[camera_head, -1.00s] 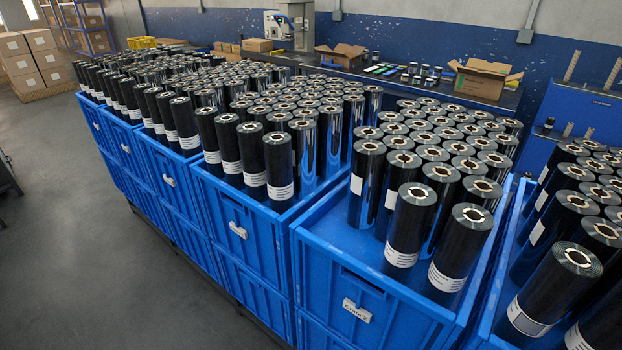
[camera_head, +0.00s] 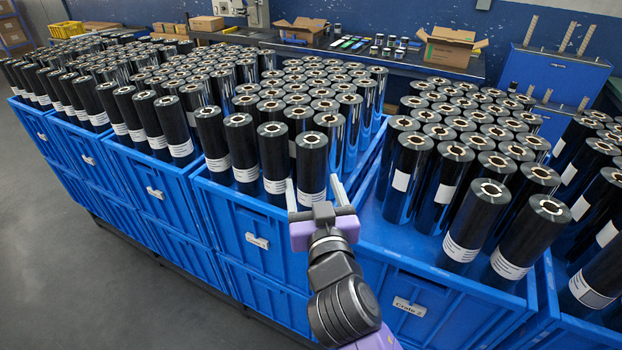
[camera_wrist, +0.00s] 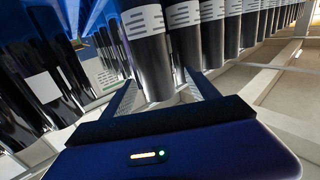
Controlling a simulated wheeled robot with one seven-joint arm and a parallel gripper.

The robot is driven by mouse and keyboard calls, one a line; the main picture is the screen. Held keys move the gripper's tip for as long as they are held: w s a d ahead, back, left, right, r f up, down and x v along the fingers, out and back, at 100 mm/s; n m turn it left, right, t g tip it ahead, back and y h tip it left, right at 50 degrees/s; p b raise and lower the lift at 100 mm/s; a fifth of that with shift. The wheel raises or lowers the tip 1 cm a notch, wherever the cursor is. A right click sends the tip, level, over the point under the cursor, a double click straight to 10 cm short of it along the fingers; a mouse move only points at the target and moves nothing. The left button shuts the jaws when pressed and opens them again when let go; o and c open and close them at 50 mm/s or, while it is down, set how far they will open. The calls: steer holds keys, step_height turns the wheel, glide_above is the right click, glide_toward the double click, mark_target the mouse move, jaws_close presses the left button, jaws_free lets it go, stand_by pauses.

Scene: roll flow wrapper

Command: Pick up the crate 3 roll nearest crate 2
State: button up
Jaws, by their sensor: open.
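Crate 2 (camera_head: 455,300), a blue crate with a readable label (camera_head: 409,306), stands at front right in the head view. The blue crate left of it (camera_head: 225,215), whose label I cannot read, appears to be crate 3. Its front-row black roll nearest crate 2 (camera_head: 312,160) stands upright at the front right corner with a white label low on it. My gripper (camera_head: 313,186) is open at this roll's lower front, a finger to each side in the picture. In the wrist view, a labelled roll (camera_wrist: 153,62) shows just beyond and between my open fingertips (camera_wrist: 158,88); contact is unclear.
Other rolls stand close beside and behind it, including the left neighbour (camera_head: 273,155). A bench with cardboard boxes (camera_head: 450,45) is behind. Grey floor (camera_head: 60,245) is clear at left.

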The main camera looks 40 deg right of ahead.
mark_target(314, 164)
steer(key=shift+w+d+r+m+h, duration=0.3)
steer(key=shift+w+d+r, duration=0.25)
steer(key=shift+r, duration=0.2)
steer(key=p+x, duration=0.3)
steer(key=x, duration=0.3)
steer(key=shift+w+d+r, duration=0.15)
steer(key=shift+d+r, duration=0.05)
steer(key=shift+d, duration=0.2)
steer(key=shift+w+d+f, duration=0.1)
steer(key=shift+w, duration=0.1)
steer(key=shift+c, duration=0.4)
jaws_close()
